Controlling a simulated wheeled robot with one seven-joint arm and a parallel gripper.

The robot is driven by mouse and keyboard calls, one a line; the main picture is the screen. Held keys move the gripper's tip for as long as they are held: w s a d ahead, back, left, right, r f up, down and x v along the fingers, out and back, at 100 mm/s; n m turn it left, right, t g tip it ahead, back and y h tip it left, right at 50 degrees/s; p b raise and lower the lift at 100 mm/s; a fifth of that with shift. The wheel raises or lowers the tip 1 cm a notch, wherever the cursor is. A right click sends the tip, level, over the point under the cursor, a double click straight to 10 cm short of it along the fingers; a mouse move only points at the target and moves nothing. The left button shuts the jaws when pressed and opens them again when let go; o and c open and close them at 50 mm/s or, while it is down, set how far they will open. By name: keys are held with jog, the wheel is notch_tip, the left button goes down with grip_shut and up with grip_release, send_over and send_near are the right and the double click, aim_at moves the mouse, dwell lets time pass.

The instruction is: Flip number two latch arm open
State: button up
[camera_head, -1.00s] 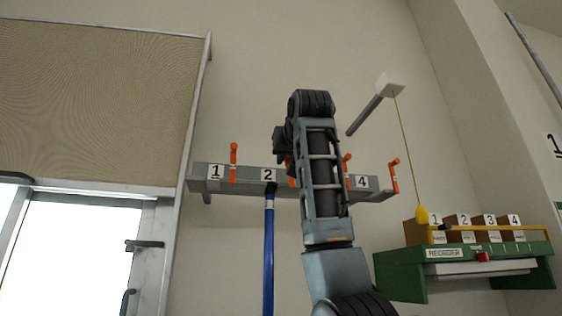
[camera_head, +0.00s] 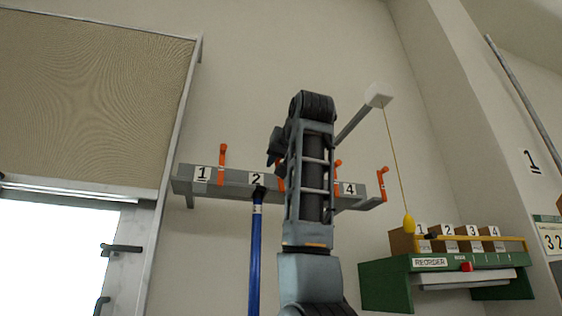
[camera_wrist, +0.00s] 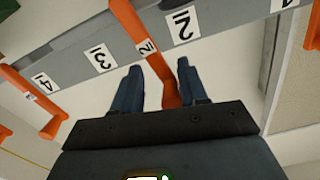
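The number two latch arm (camera_wrist: 148,50) is orange with a small "2" tag. In the wrist view it runs from the grey rail down between the fingers of my gripper (camera_wrist: 158,66). My gripper is open, with a visible gap on each side of the latch arm. In the head view the latch arm (camera_head: 282,184) is mostly hidden behind my arm, and my gripper's fingers show only as a dark shape.
The grey wall rail (camera_head: 230,184) carries other orange latch arms, at "1" (camera_head: 221,165) and beyond "4" (camera_head: 382,184). A yellow pull cord (camera_head: 396,155) hangs at right above a green shelf (camera_head: 385,285) with numbered boxes. A door stands at left.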

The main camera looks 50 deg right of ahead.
jog(key=b+v, duration=0.2)
jog(key=v, duration=0.5)
jog(key=shift+s+a+b, duration=0.25)
jog(key=shift+s+b, duration=0.05)
jog(key=shift+s, duration=0.05)
jog(key=shift+c, duration=0.2)
